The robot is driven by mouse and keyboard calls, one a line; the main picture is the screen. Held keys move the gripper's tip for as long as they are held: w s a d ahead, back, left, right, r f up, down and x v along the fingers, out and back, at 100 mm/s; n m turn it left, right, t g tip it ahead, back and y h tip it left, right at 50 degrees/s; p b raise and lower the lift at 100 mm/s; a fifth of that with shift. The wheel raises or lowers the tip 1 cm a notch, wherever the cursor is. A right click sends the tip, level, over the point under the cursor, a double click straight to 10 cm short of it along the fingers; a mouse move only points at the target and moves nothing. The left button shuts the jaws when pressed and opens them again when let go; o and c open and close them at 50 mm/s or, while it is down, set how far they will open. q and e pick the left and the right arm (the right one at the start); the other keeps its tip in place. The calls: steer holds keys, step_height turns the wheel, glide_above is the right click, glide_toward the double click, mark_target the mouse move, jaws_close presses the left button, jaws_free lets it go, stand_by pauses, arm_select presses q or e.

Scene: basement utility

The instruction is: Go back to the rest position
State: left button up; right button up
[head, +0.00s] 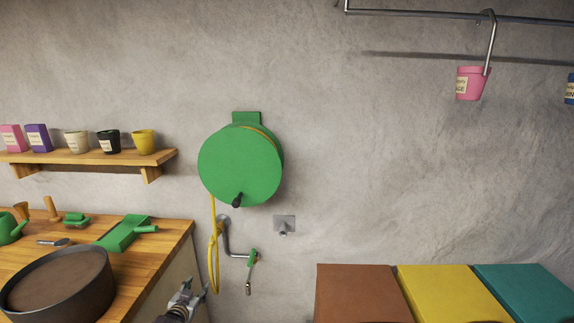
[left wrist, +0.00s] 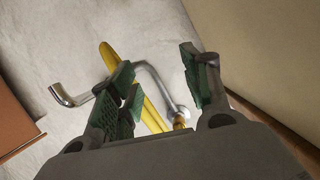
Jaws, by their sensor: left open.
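My left gripper (head: 188,297) is low in the head view, just right of the wooden counter's front corner. In the left wrist view my left gripper (left wrist: 162,88) is open, its two green-padded fingers apart. Beyond the fingers are a yellow hose (left wrist: 150,112) and a grey metal pipe (left wrist: 148,72); the gap holds nothing that I can see gripped. In the head view the yellow hose (head: 213,250) hangs from the green hose reel (head: 240,165) on the wall, beside the bent pipe (head: 232,248) with its green-handled tap (head: 252,260). My right gripper is not in view.
A wooden counter (head: 180,235) at left holds a round dark pan (head: 60,285) and green tools. Above it a shelf (head: 90,157) carries several small pots. Brown (head: 360,290), yellow (head: 450,290) and teal (head: 525,290) boxes stand at lower right. A pink pot (head: 470,84) hangs from a rail.

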arm_select(q)
steer(key=s+a+f+g, duration=0.1)
steer(key=s+f+g, duration=0.1)
steer(key=s+f, duration=0.7)
steer(key=s+a+f+g+y, duration=0.15)
steer(key=s+f, duration=0.35)
steer(key=f, duration=0.8)
steer(key=s+a+f+g+h, duration=0.1)
steer(key=s+a+f+g, duration=0.15)
steer(key=s+f, duration=0.65)
steer(key=s+d+f+g, duration=0.1)
steer(key=s+f, duration=0.4)
steer(key=s, duration=0.7)
steer(key=s+d+f+g+p, duration=0.1)
steer(key=s+f, duration=0.5)
steer(key=s, duration=0.6)
steer(key=s+d+f+g, duration=0.3)
steer(key=s+f, duration=0.3)
steer(key=s, duration=0.7)
steer(key=shift+d+g+p, duration=0.25)
steer(key=shift+g+p, duration=0.05)
steer(key=shift+g, duration=0.6)
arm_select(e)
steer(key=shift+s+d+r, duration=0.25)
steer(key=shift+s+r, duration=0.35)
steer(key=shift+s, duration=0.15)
arm_select(q)
steer(key=shift+s, duration=0.1)
